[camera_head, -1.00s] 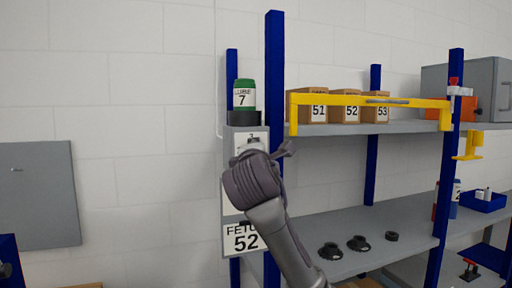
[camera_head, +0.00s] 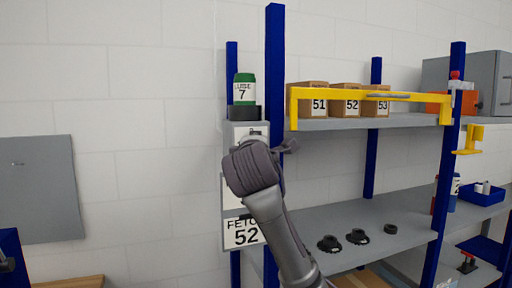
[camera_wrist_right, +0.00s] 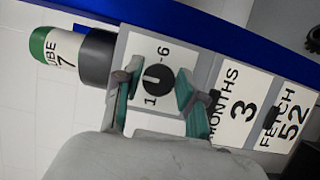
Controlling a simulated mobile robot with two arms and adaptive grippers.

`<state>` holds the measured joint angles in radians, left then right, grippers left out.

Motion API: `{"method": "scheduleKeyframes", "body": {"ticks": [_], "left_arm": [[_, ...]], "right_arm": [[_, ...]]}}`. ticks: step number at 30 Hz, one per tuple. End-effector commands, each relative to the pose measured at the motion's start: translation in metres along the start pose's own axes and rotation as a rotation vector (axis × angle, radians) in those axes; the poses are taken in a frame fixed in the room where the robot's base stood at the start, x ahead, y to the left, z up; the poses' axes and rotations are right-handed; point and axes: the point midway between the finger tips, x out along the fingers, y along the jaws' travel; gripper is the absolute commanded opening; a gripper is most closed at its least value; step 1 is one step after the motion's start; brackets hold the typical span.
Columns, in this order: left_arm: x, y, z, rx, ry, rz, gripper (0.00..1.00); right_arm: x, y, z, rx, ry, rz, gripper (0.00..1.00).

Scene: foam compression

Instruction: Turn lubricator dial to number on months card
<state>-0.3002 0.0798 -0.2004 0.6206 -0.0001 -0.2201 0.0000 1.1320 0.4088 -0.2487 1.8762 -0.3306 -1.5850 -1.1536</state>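The lubricator is a green canister labelled "LUBE 7" (camera_head: 245,88) in a dark holder above a grey panel on the shelf's left post. In the right wrist view, the canister (camera_wrist_right: 55,50) lies sideways at left. Beside it is a white dial card with "1" and "6" and a round black dial (camera_wrist_right: 156,86). The months card (camera_wrist_right: 238,105) reads 3; in the head view my arm mostly covers it. My right gripper (camera_wrist_right: 156,92) has its teal-padded fingers apart on either side of the dial; I cannot tell whether they touch it. My left gripper is not in view.
A fetch card (camera_head: 242,233) reads 52. A yellow bar (camera_head: 370,97) spans the upper shelf in front of boxes 51, 52 and 53 (camera_head: 346,103). Several black round parts (camera_head: 357,237) lie on the lower shelf. Blue posts (camera_head: 274,60) stand close to my right gripper.

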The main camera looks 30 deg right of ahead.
Motion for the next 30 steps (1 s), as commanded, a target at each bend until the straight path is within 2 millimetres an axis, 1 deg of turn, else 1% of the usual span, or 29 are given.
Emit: {"method": "scheduleKeyframes", "body": {"ticks": [1,2,3,11,14,17,24,27,30], "left_arm": [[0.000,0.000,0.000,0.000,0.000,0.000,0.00],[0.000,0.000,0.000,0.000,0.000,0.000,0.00],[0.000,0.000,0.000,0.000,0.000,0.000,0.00],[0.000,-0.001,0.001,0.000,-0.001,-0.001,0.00],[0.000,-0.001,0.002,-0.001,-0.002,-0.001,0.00],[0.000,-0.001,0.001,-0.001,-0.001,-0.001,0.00],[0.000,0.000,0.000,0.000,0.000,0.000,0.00],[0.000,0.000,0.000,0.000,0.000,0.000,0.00],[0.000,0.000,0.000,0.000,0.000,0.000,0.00]], "right_arm": [[0.000,0.000,0.000,-0.001,0.000,0.000,0.53],[0.000,0.000,0.000,-0.001,0.000,0.000,0.58],[0.000,0.000,0.000,-0.001,0.000,0.000,0.58],[-0.001,0.000,0.000,-0.001,0.000,0.001,0.58],[-0.006,0.001,0.000,0.000,0.000,0.002,0.58],[-0.020,0.001,-0.001,0.000,0.001,0.004,0.58],[-0.071,0.001,-0.001,0.001,0.003,0.006,0.58],[-0.091,0.001,-0.001,0.000,0.003,0.004,0.58],[-0.105,0.001,-0.001,0.000,0.003,0.003,0.58]]}}
